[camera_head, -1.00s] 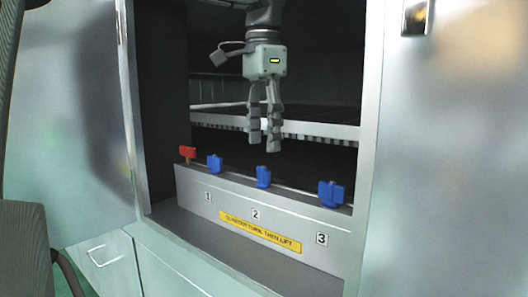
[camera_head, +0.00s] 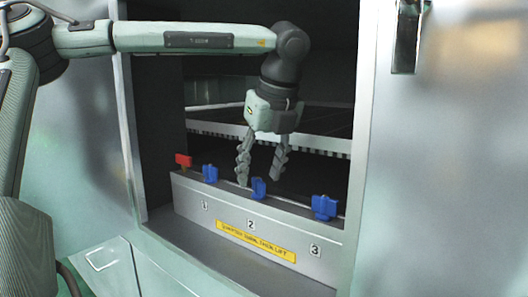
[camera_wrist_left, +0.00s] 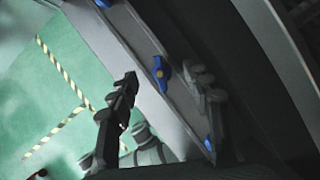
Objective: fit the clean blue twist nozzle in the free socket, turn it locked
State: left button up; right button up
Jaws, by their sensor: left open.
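Three blue twist nozzles stand in a row on the grey ledge: one above label 1 (camera_head: 210,173), one above label 2 (camera_head: 258,188) and one above label 3 (camera_head: 324,207). My left gripper (camera_head: 260,180) is open and empty, pointing down just over the nozzle at label 2. In the left wrist view a blue nozzle with a yellow spot (camera_wrist_left: 161,75) lies between the spread fingers, apparently untouched. Another blue nozzle (camera_wrist_left: 208,144) shows lower right there. No empty socket is visible, and I cannot tell which nozzle is clean. My right gripper is not in view.
A red piece (camera_head: 184,160) stands at the ledge's left end. A yellow sign (camera_head: 256,240) is on the ledge front (camera_head: 290,228). The cabinet's right frame (camera_head: 362,150) and left wall bound the opening. A slatted rack (camera_head: 325,145) lies behind the gripper.

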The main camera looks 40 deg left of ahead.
aim_at(258, 192)
pick_arm(q)
jog(key=shift+x, duration=1.4)
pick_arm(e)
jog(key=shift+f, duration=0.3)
pick_arm(q)
jog(key=shift+c, duration=0.4)
grip_shut()
jog(key=shift+n+b, duration=0.5)
jog(key=shift+n+g+b, duration=0.6)
jog(key=shift+n, duration=0.3)
jog(key=shift+n+g+b, duration=0.5)
jog(key=shift+n+b, duration=0.1)
jog(key=shift+n, duration=0.7)
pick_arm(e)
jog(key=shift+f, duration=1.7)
pick_arm(q)
jog(key=shift+o, duration=0.4)
grip_release()
jog(key=shift+r, duration=0.1)
